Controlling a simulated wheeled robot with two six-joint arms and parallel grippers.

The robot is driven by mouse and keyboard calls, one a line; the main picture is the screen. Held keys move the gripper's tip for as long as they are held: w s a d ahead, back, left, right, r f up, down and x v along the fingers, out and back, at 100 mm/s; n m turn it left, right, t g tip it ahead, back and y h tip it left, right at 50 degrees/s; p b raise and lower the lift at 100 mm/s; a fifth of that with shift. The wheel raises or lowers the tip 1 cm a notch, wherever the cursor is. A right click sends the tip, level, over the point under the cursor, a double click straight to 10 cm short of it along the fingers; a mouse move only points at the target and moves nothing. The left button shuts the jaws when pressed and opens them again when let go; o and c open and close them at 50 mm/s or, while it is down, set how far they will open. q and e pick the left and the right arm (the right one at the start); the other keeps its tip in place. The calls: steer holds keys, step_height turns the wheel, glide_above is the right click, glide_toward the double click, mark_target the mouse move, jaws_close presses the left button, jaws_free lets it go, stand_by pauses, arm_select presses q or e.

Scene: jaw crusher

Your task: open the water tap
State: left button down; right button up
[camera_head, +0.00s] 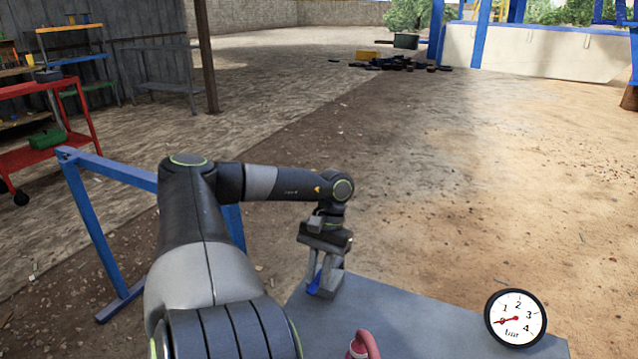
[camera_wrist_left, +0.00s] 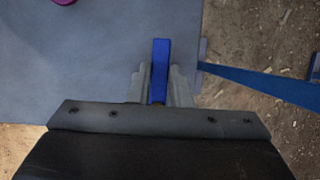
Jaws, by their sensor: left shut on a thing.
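A blue lever, which looks like the tap handle (camera_head: 313,284), stands at the left end of a grey table. It also shows in the left wrist view (camera_wrist_left: 160,58), pointing away from my wrist. My left gripper (camera_head: 323,284) is over this end of the table with its fingers pointing down. In the wrist view the two fingers (camera_wrist_left: 160,88) are shut on the blue lever, one on each side. The tap's body is hidden by the gripper. My right gripper is in neither view.
The grey tabletop (camera_head: 400,312) bears a round gauge (camera_head: 516,318), its red needle near 0, and a red-pink object (camera_head: 362,346), cut off below. A blue frame (camera_head: 105,167) stands left of the table. A red cart (camera_head: 45,155) is farther left. Open dirt lies beyond.

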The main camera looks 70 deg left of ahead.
arm_select(q)
steer(key=c, duration=1.3)
jaws_free()
steer(key=shift+a, duration=0.1)
steer(key=shift+p+v, duration=3.3)
steer(key=shift+v, duration=5.4)
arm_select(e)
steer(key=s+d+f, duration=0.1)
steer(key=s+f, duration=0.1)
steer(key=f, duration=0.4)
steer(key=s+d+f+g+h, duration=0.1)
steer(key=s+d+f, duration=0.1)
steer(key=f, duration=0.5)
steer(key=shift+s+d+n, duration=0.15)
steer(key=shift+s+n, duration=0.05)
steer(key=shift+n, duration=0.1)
